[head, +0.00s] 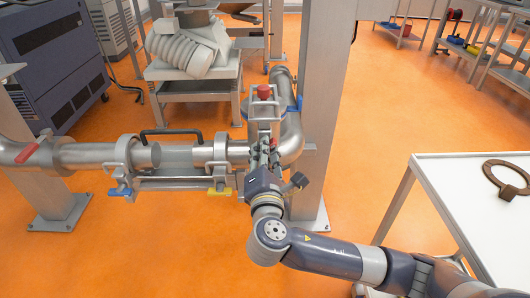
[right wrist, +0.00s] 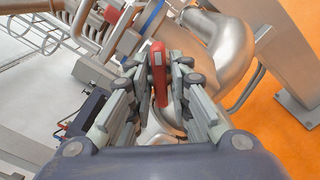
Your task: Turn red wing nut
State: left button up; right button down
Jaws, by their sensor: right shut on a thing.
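A red wing nut (right wrist: 158,72) shows in the right wrist view as a long red piece standing between the two fingers. My right gripper (right wrist: 160,85) is shut on it, with a finger on each side. In the head view my right gripper (head: 264,155) reaches up to the pipe joint just left of the grey post. My left gripper is not in view.
A steel pipe (head: 90,155) runs left, with a blue wing nut (head: 122,192), a yellow wing nut (head: 219,191) and a red handle (head: 32,152). A red knob (head: 264,91) stands above my gripper. A grey post (head: 328,110) and white table (head: 470,185) stand right.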

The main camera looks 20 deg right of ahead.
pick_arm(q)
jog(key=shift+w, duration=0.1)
pick_arm(e)
jog(key=shift+m, duration=0.3)
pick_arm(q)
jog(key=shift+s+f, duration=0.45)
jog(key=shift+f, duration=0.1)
pick_arm(e)
jog(key=m, duration=0.7)
jog(key=shift+m, duration=0.3)
jog(key=c, duration=1.6)
grip_release()
jog(key=shift+c, duration=0.2)
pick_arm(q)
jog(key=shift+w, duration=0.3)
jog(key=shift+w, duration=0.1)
pick_arm(e)
jog(key=shift+s, duration=0.1)
